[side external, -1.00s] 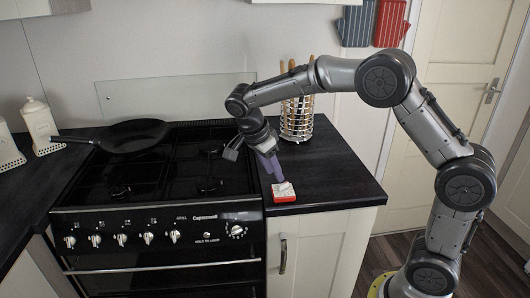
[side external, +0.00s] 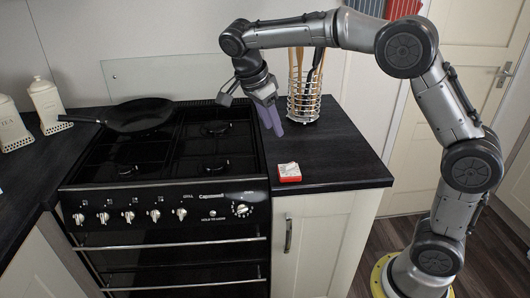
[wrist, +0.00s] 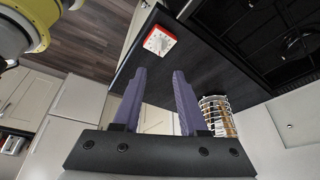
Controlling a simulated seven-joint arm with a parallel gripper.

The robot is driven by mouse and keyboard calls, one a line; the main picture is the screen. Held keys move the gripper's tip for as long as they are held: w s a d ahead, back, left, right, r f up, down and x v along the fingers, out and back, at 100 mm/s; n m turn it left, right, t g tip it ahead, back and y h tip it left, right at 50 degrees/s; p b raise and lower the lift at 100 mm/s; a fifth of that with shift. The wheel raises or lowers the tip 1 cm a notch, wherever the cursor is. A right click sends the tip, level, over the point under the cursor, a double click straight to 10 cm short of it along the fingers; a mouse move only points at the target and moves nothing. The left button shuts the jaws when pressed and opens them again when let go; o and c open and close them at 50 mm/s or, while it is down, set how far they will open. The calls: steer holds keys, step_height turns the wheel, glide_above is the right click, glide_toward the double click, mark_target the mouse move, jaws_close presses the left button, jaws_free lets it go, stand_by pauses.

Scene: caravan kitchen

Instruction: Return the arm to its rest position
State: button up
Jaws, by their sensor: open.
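My gripper (side external: 272,118) hangs above the dark worktop, with its purple fingers pointing down. In the wrist view my gripper (wrist: 160,88) shows its two fingers apart with nothing between them. A small red and white box-like object (side external: 289,172) lies on the worktop near its front edge, below and apart from the fingers. It also shows in the wrist view (wrist: 160,41), beyond the fingertips.
A black cooker (side external: 165,165) with a frying pan (side external: 138,114) on it stands left of the gripper. A wire utensil holder (side external: 304,104) stands close behind the gripper. White canisters (side external: 46,104) stand at the far left. The worktop (side external: 345,160) right of the red object is clear.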

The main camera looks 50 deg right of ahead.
steer(key=s+r+n+t+y, duration=0.15)
steer(key=s+r, duration=0.25)
steer(key=s, duration=0.4)
steer(key=s+r+n+t, duration=0.2)
steer(key=s+r+n, duration=0.15)
steer(key=s, duration=0.45)
steer(key=s+a+f+n+t+y, duration=0.2)
steer(key=s+f+n, duration=0.7)
steer(key=n, duration=0.7)
steer(key=shift+a+t+y, duration=0.35)
steer(key=shift+a+t, duration=0.2)
steer(key=shift+a, duration=0.3)
steer(key=shift+f, duration=0.1)
